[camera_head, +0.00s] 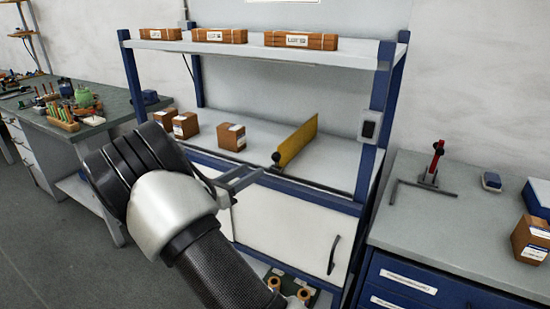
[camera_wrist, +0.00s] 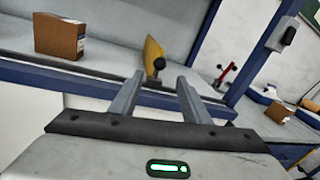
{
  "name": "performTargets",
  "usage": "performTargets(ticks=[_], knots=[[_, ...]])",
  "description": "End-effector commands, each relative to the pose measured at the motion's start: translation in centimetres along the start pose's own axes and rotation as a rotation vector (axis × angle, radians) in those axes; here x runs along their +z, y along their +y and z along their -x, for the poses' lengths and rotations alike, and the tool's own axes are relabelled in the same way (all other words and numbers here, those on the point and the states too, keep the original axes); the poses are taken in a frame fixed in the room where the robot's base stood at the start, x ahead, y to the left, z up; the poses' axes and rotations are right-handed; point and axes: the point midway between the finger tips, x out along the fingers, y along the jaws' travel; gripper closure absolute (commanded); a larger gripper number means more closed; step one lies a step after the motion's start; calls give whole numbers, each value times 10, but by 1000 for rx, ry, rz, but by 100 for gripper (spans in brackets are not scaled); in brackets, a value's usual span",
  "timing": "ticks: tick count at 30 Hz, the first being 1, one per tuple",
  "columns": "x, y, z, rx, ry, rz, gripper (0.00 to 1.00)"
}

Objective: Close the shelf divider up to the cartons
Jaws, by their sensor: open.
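The yellow shelf divider (camera_head: 299,140) stands upright on the lower shelf, right of the cartons, with a black ball knob (camera_head: 276,157) at its front end. The nearest carton (camera_head: 231,137) is brown with a white label. A clear gap lies between it and the divider. Two more cartons (camera_head: 185,125) stand farther left. My gripper (camera_head: 257,173) is open and empty in front of the shelf edge, just short of the knob. In the wrist view the knob (camera_wrist: 159,63) shows between and beyond the fingertips (camera_wrist: 161,82), and the nearest carton (camera_wrist: 60,36) is at left.
The blue shelf edge (camera_head: 317,191) runs below the knob, with white cabinet doors underneath. A blue post (camera_head: 377,120) bounds the shelf at right. Brown packs (camera_head: 300,40) lie on the upper shelf. Workbenches flank it; the right one (camera_head: 450,218) holds a red-handled tool and a box.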

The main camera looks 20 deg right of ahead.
Motion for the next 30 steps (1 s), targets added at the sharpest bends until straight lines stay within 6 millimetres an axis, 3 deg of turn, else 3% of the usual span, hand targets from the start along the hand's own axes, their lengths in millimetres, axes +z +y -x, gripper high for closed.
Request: performTargets(ticks=[9, 15, 21, 30], knots=[[-2, -1, -72, -5, 2, 0, 57], [-2, -1, -109, -3, 1, -2, 57], [-2, -1, -128, -2, 2, -1, 57], [-1, 0, -132, 0, 2, 0, 57]])
